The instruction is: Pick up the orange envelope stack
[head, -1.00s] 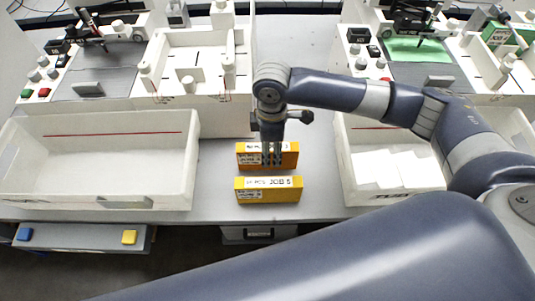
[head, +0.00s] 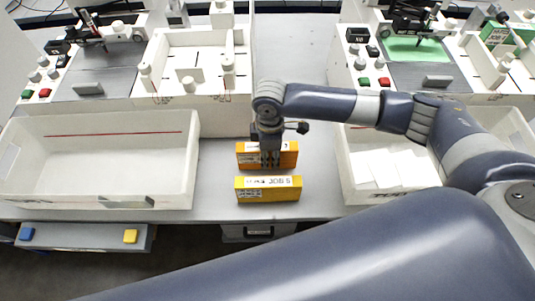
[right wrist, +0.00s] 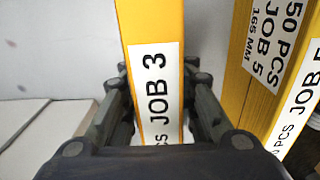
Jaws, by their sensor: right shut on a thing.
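The orange envelope stack (head: 286,157) lies on the table in the head view, just behind the yellow stack (head: 268,196) labelled JOB 5. In the right wrist view the orange stack (right wrist: 150,30) bears a white JOB 3 label. My right gripper (head: 270,162) points down over it, its fingers on both sides of the stack; in the right wrist view the gripper (right wrist: 160,105) is shut on it. The yellow stack (right wrist: 262,70) stands beside it, apart from the fingers. I cannot tell that the orange stack is off the table. My left gripper is not in view.
A large empty white tray (head: 120,120) stands to the left. A white tray (head: 355,193) with white sheets stands to the right. Plotters stand behind. The grey table (head: 315,195) is bare beside the stacks.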

